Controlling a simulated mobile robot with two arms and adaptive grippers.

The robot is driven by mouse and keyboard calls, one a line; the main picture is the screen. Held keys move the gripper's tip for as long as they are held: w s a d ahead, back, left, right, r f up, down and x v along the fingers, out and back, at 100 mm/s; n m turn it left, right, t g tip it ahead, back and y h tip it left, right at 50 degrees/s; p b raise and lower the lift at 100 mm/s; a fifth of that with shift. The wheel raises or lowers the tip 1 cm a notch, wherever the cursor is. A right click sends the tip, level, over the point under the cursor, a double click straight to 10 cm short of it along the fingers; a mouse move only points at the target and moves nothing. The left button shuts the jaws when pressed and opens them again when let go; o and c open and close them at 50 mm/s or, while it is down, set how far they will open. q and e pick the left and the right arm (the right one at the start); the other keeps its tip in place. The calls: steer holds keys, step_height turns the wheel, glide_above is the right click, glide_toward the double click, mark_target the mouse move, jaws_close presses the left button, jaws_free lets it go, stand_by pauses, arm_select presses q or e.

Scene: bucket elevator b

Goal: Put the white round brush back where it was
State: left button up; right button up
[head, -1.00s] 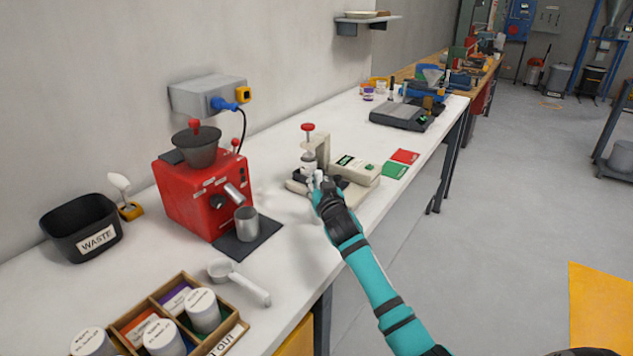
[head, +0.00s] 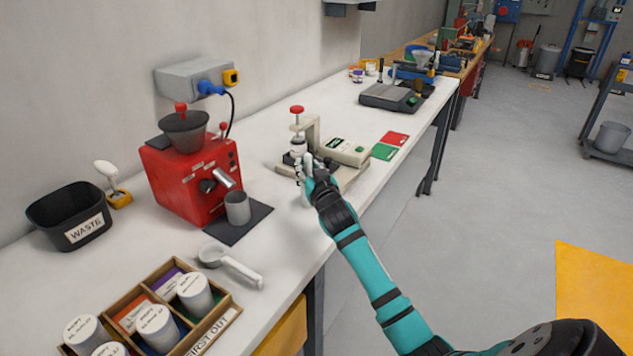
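A white rounded head on a thin neck (head: 105,171) stands in a small yellow holder (head: 120,199) behind the waste bin. It may be the white round brush, but I cannot tell for sure. My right gripper (head: 306,172) is at the front of a cream press device with a red knob (head: 297,110). Its pale fingers overlap the device in the picture. Whether they touch it, and whether they hold anything, is too small to tell. My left gripper is not in view.
A red grinder (head: 190,178) with a metal cup (head: 237,207), a black waste bin (head: 70,216), a white scoop (head: 230,262) and a wooden box of jars (head: 222,303) stand on the white bench. A dark scale (head: 385,97) is farther back.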

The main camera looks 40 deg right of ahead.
steer(key=v, duration=0.9)
steer(key=shift+s+b, duration=0.25)
steer(key=shift+b, duration=0.1)
steer(key=shift+a, duration=0.1)
